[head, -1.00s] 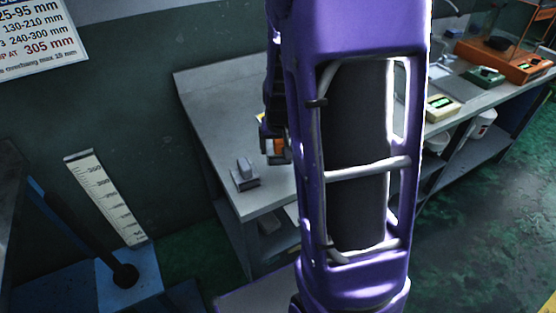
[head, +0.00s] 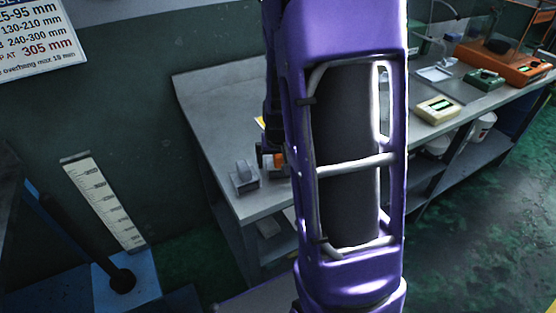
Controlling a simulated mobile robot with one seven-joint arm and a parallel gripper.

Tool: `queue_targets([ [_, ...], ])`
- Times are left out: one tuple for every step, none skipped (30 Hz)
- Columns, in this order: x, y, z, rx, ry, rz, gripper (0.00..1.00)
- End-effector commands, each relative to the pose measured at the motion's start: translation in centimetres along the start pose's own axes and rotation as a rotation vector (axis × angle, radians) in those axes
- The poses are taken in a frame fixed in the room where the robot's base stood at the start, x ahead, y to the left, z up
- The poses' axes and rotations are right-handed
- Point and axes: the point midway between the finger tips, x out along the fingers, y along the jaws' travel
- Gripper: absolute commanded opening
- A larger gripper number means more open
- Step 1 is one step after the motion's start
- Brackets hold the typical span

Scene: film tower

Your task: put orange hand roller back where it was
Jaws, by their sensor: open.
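My gripper (head: 273,160) is at the left edge of my purple arm, above the front part of the grey bench (head: 212,100). It is small and mostly hidden behind the arm, but its jaws are open. No other part of a roller can be made out. A small grey block-like holder (head: 243,177) stands on the bench just left of the gripper.
The bench runs right, with a cream device (head: 437,110), a green device (head: 484,79) and an orange machine (head: 508,62) on it. A white ruler board (head: 103,203) stands at left. My arm hides the bench's middle.

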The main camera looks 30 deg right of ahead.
Motion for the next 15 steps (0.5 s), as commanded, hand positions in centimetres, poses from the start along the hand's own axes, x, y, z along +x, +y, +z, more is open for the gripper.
queue_targets([
  [0.0, 0.0, 0.0, 0.0, 0.0, 0.0, 1.0],
  [-0.1, 0.0, -0.1, 0.0, 0.0, 0.0, 1.0],
  [-0.3, 0.0, -0.1, 0.0, 0.0, 0.0, 1.0],
  [-0.5, 0.0, -0.2, 0.0, 0.0, 0.0, 1.0],
  [-0.7, 0.0, -0.2, -0.001, 0.001, 0.0, 1.0],
  [-1.3, -0.1, -0.2, 0.0, 0.002, -0.001, 1.0],
  [-1.8, -0.1, -0.2, -0.001, 0.002, -0.001, 1.0],
  [-2.4, -0.1, -0.3, -0.001, 0.003, -0.002, 1.0],
  [-3.3, -0.1, -0.3, -0.002, 0.004, -0.002, 1.0],
  [-4.0, -0.1, -0.4, -0.002, 0.004, -0.002, 1.0],
  [-4.7, -0.1, -0.4, -0.002, 0.004, -0.003, 1.0],
  [-5.7, -0.1, -0.4, -0.002, 0.005, -0.003, 1.0],
  [-6.3, -0.1, -0.3, -0.002, 0.003, -0.003, 1.0],
  [-7.0, -0.1, -0.4, -0.003, 0.004, -0.003, 1.0],
  [-7.9, -0.1, -0.4, -0.003, 0.004, -0.003, 1.0],
])
